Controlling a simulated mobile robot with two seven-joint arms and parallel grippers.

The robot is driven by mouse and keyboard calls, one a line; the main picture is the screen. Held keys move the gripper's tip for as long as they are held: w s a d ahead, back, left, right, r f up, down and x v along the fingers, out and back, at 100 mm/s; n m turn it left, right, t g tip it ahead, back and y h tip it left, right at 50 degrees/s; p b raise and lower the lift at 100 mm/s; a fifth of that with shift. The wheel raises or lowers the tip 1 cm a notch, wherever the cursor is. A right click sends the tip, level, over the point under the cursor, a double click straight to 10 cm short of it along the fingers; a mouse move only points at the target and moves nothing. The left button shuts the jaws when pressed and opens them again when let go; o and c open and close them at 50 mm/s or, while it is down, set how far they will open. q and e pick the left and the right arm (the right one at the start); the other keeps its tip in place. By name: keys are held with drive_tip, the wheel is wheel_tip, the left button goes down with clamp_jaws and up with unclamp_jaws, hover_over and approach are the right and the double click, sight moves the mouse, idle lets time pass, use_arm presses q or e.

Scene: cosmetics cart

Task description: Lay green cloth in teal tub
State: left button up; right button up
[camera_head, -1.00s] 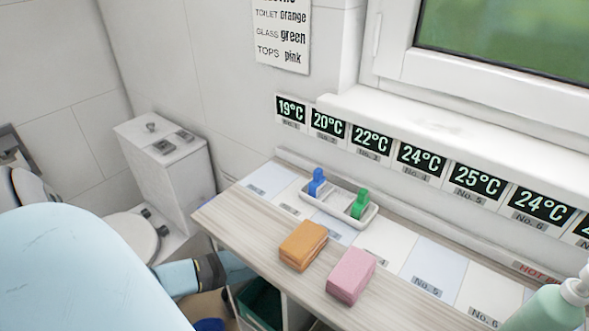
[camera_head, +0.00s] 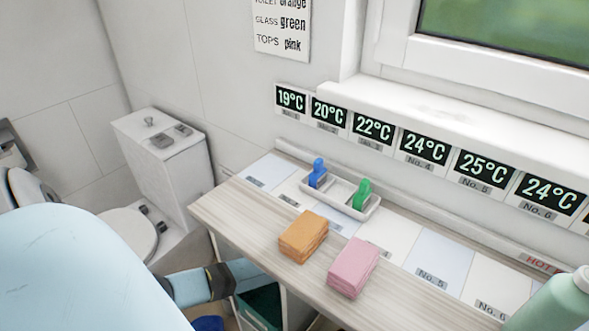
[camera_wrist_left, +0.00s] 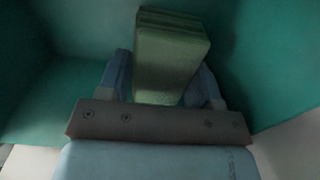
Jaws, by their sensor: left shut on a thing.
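The green cloth (camera_wrist_left: 168,62) is a folded block seen in the left wrist view. My left gripper (camera_wrist_left: 160,88) is shut on it, with one finger on each side. The teal tub (camera_wrist_left: 268,75) surrounds the cloth and the fingers, with its walls on both sides. Whether the cloth touches the tub floor cannot be told. In the head view the tub (camera_head: 262,303) shows partly below the counter, and my left arm reaches down there; the gripper itself is hidden in that view. My right gripper is not in view.
An orange cloth (camera_head: 303,236) and a pink cloth (camera_head: 352,267) lie on the wooden counter (camera_head: 235,222). Behind them stands a white tray (camera_head: 340,197) with a blue and a green clip. A pale green bottle (camera_head: 556,306) is at bottom right. A toilet stands left.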

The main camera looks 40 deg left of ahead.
use_arm(q)
drive_tip(key=shift+f, duration=0.45)
drive_tip(key=o, duration=0.9)
wheel_tip(320, 180, up, 13)
drive_tip(key=p, duration=0.3)
drive_tip(key=shift+r+p, duration=0.1)
drive_tip(key=shift+p, duration=0.3)
drive_tip(key=shift+s, duration=0.15)
